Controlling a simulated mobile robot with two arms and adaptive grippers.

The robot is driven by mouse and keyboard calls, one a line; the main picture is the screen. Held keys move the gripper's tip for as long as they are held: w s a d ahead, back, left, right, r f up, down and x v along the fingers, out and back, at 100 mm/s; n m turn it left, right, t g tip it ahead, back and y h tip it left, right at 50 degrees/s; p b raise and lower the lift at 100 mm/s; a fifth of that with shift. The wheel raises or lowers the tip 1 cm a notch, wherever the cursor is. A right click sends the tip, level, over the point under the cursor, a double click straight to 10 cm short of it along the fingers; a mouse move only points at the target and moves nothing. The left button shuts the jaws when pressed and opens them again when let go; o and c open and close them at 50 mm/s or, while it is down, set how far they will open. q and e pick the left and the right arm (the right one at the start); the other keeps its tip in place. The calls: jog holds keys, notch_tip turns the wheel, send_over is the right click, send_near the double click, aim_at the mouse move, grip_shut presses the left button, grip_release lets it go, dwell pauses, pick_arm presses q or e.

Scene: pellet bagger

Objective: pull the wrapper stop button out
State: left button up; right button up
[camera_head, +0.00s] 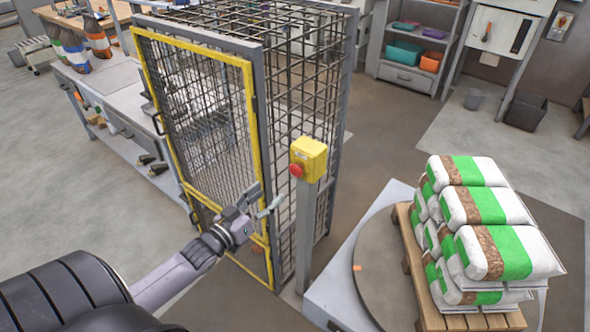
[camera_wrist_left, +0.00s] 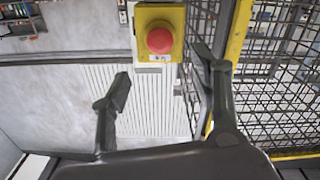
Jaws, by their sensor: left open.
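The wrapper stop button is a red round knob (camera_head: 297,170) on a yellow box (camera_head: 311,157) on top of a grey post. In the left wrist view the red knob (camera_wrist_left: 160,40) faces the camera on its yellow box (camera_wrist_left: 174,18), above and between the fingers. My left gripper (camera_head: 262,200) is open and empty, to the lower left of the button and apart from it. Its two spread fingers show in the left wrist view (camera_wrist_left: 160,85). My right gripper is in neither view.
A mesh cage with a yellow-framed gate (camera_head: 252,110) stands just left of and behind the post. A pallet of stacked white and green bags (camera_head: 487,205) sits on a round turntable (camera_head: 372,262) at the right. A workbench (camera_head: 110,82) stands at the left.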

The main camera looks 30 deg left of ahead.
aim_at(294, 172)
pick_arm(q)
jog(key=w, duration=0.7)
jog(key=w+d+p, duration=0.1)
jog(key=w, duration=0.3)
jog(key=shift+w, duration=0.75)
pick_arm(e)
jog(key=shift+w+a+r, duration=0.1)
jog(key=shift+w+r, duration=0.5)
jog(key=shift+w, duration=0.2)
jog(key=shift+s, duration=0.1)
pick_arm(q)
grip_shut()
